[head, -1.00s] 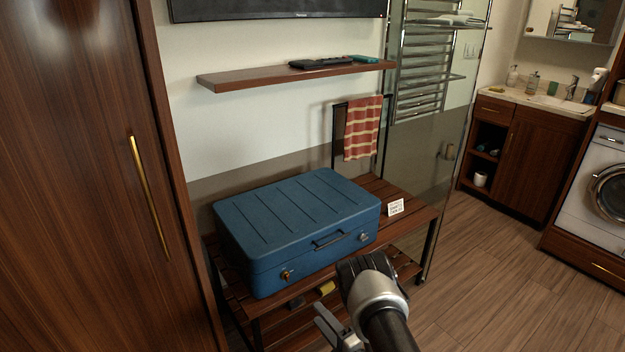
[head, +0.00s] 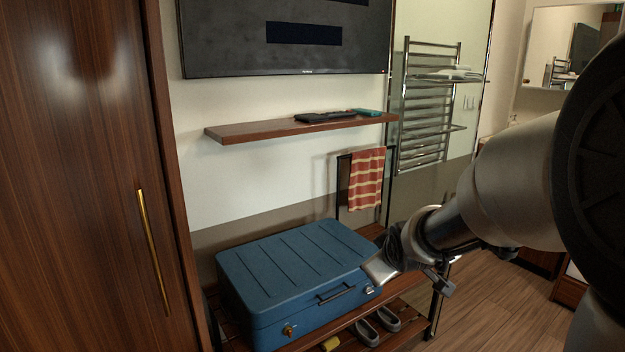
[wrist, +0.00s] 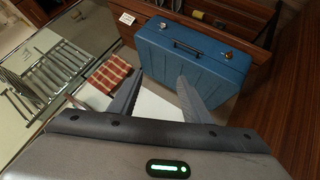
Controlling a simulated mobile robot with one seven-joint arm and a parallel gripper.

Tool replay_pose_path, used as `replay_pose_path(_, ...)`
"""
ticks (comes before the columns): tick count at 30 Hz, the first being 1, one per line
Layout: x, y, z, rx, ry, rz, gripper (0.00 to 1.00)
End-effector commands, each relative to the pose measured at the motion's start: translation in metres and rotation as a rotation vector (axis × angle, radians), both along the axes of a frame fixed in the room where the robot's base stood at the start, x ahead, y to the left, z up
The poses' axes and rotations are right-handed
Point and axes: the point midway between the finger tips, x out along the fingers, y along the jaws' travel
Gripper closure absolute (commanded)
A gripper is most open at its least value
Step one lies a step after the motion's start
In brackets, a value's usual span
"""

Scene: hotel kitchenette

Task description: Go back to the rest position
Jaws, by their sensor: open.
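My gripper (head: 408,278) is at the end of my arm, in front of the right end of a blue case in the head view. In the wrist view its two fingers (wrist: 156,92) are spread apart with nothing between them. The closed blue case (head: 298,268) lies on a slatted wooden bench (head: 405,300). It also shows in the wrist view (wrist: 196,68), beyond the fingers. I cannot tell the exact gap between gripper and case.
A wooden shelf (head: 255,130) with a dark device (head: 325,117) is on the wall under a screen (head: 285,40). A striped towel (head: 366,180) hangs behind the bench. Grey slippers (head: 378,326) lie on the lower rack. A tall wooden cabinet (head: 75,180) stands left. Floor shows at right.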

Motion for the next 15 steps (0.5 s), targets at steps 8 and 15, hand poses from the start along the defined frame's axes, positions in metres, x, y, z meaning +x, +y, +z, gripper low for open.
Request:
replay_pose_path(8, -0.145, -0.001, 0.048, 0.244, 0.185, -0.268, 0.56)
replay_pose_path(15, -0.23, 0.005, 0.052, 0.358, 0.292, -0.408, 0.56)
